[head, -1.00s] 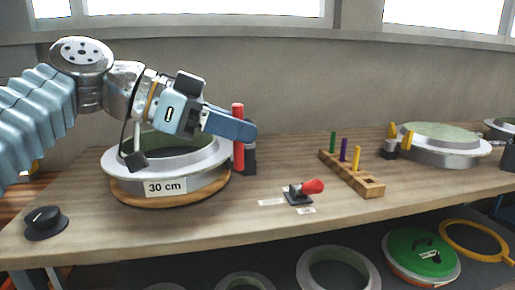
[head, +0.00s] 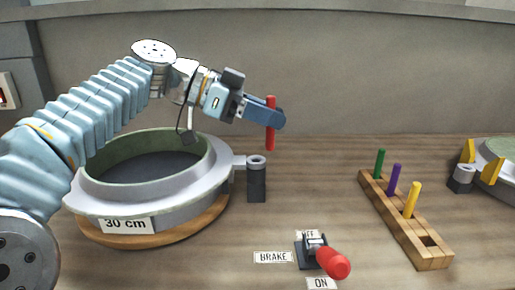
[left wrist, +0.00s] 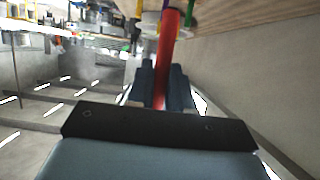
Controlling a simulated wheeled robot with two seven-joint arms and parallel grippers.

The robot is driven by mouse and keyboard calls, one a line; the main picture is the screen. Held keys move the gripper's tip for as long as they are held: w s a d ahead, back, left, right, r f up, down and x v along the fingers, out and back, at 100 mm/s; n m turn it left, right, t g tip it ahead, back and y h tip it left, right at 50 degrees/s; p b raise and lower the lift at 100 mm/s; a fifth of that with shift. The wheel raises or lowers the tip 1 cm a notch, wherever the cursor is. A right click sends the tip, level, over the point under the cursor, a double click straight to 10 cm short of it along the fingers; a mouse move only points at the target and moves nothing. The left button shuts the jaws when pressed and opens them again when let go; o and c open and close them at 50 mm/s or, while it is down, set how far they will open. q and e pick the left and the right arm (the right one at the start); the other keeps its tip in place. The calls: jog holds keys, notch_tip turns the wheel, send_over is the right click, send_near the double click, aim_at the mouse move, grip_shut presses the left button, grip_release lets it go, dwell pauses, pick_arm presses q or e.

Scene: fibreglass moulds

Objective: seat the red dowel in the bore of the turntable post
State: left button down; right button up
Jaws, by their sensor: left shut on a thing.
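My left gripper (head: 268,118) is shut on the red dowel (head: 271,137), which hangs about upright with its lower part free. The left wrist view also shows the dowel (left wrist: 168,45) between the fingers. The turntable post (head: 256,184) is a dark cylinder with a grey collar and an open bore (head: 256,160) on top. It stands at the right of the round mould (head: 150,195) marked 30 cm, joined to it by a short arm. The dowel's lower end shows just above and right of the bore, apart from it; the depth between them is unclear. My right gripper is not in view.
A wooden rack (head: 400,225) holds green, purple and yellow dowels and has an empty square hole at its near end. A red-knobbed brake lever (head: 332,263) stands at front centre. Another mould (head: 500,165) is at the right edge. The bench between post and rack is clear.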

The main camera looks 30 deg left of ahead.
pick_arm(q)
jog(key=w+a+f, duration=0.1)
jog(key=f, duration=0.2)
jog(key=w+a+f, duration=0.1)
jog(key=a+f, duration=0.1)
jog(key=w+a+f, duration=0.1)
jog(key=a+f, duration=0.1)
jog(key=f, duration=0.1)
jog(key=shift+w+f, duration=0.25)
jog(key=shift+f, duration=0.05)
jog(key=shift+d+f, duration=0.15)
jog(key=shift+f, duration=0.3)
jog(key=c, duration=1)
grip_release()
jog(key=v, duration=1.2)
jog(key=shift+r, duration=0.1)
